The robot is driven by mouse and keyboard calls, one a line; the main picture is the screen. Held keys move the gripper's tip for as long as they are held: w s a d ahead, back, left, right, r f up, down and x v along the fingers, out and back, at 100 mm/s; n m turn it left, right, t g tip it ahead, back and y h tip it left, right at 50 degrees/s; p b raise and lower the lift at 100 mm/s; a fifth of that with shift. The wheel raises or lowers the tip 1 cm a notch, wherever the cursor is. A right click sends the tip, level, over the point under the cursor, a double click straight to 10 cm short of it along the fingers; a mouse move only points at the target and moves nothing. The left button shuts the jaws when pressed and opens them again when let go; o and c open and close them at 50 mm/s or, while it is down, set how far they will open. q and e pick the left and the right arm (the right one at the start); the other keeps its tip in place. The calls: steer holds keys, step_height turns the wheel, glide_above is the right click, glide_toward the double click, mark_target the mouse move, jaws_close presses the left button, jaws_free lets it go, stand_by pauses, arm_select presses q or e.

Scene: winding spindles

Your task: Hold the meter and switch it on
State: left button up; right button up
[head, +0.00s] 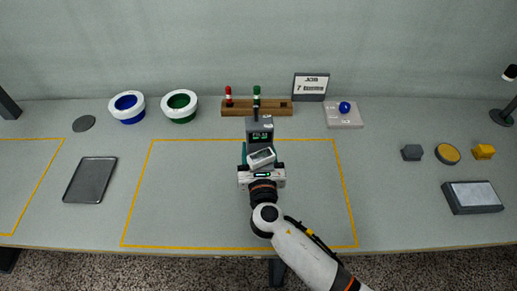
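A teal finger shows along the meter's left side; the other finger is hidden. I cannot tell whether the fingers press on it or whether the meter touches the table. My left gripper is out of view.
Behind the meter stands a wooden rack (235,108) with red and green pegs. Small blocks sit right.

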steer(key=shift+f+b, duration=2.4)
steer(key=shift+f, duration=0.8)
steer(key=shift+f+b, duration=0.5)
steer(key=shift+f, duration=0.1)
